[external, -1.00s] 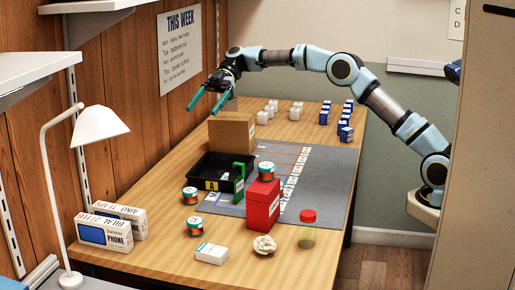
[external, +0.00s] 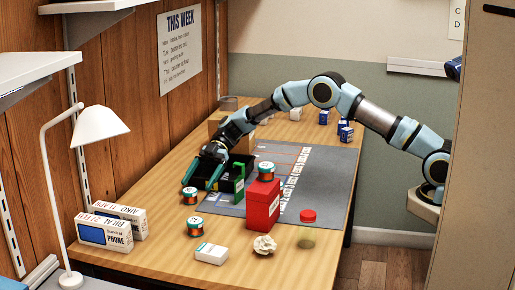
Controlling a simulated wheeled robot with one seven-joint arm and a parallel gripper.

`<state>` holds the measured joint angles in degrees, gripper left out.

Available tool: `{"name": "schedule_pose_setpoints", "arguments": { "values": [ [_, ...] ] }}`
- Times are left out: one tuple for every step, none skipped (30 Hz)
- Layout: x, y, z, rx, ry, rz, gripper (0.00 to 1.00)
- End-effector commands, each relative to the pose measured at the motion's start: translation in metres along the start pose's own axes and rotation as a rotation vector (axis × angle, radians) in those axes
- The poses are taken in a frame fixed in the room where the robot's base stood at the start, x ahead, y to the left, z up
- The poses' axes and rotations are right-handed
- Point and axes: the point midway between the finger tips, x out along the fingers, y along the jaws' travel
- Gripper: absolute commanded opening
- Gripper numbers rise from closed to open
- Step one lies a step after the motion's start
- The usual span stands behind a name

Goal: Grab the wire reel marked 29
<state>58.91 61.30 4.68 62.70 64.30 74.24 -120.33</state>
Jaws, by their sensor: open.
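Three wire reels with white labels and orange-red wire are in the external view. One reel (external: 190,197) stands on the table left of the black tray. Another reel (external: 195,226) stands nearer the front. A third reel (external: 265,170) sits on top of the red box (external: 262,204). The numbers on the labels are too small to read, so I cannot tell which is 29.
Two phone boxes (external: 105,231), a white lamp (external: 100,124), a small white box (external: 211,253), crumpled paper (external: 264,245) and a red-lidded jar (external: 307,228) are around the front. Blue boxes (external: 345,132) stand far back.

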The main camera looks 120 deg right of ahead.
Motion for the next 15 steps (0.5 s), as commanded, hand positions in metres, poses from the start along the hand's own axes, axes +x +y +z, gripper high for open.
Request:
{"name": "schedule_pose_setpoints", "arguments": {
  "values": [
    [0.004, 0.000, -0.001, 0.000, -0.001, -0.001, 0.93],
    [0.006, 0.000, -0.002, -0.001, -0.002, -0.001, 0.93],
    [0.011, 0.000, -0.004, -0.001, -0.002, -0.001, 0.93],
    [0.015, 0.000, -0.005, -0.001, -0.001, -0.001, 0.93],
    [0.020, 0.000, -0.006, -0.002, -0.002, -0.002, 0.93],
    [0.026, 0.001, -0.007, -0.001, -0.002, -0.002, 0.93],
    [0.031, 0.001, -0.008, -0.001, -0.002, -0.002, 0.93],
    [0.035, 0.001, -0.009, -0.002, -0.002, -0.003, 0.93],
    [0.040, 0.002, -0.008, -0.001, -0.001, -0.001, 0.93],
    [0.044, 0.002, -0.008, -0.001, -0.001, -0.001, 0.93],
    [0.047, 0.002, -0.007, 0.000, -0.001, 0.000, 0.93],
    [0.050, 0.002, -0.007, 0.000, -0.001, 0.000, 0.93],
    [0.051, 0.002, -0.006, 0.000, -0.001, 0.001, 0.93],
    [0.052, 0.002, -0.006, 0.000, -0.001, 0.001, 0.93],
    [0.053, 0.002, -0.006, 0.000, -0.001, 0.002, 0.93]
  ]
}}
